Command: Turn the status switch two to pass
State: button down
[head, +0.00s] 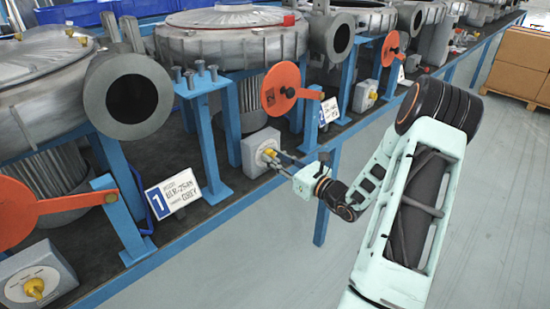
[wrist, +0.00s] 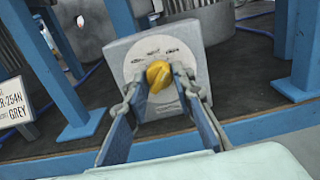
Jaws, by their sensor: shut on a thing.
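A grey switch box (head: 254,150) with a round white dial and a yellow knob (head: 269,152) stands on the bench between number plates 1 and 2. My gripper (head: 274,158) reaches it from the front right. In the wrist view the box (wrist: 190,40) fills the upper middle, and my gripper (wrist: 160,82) has one finger on each side of the yellow knob (wrist: 158,74), shut on it. The knob's lower part is partly hidden by the fingertips. Small dark marks show along the dial's top, too small to read.
Plate 1 (head: 173,193) and a blue stand (head: 206,140) are left of the box. An orange disc with an arm (head: 283,90) hangs just above it. Another switch box (head: 38,278) is at the lower left. The floor (head: 480,220) to the right is clear.

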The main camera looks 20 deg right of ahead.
jog(key=c, duration=1.6)
grip_release()
jog(key=v, duration=1.2)
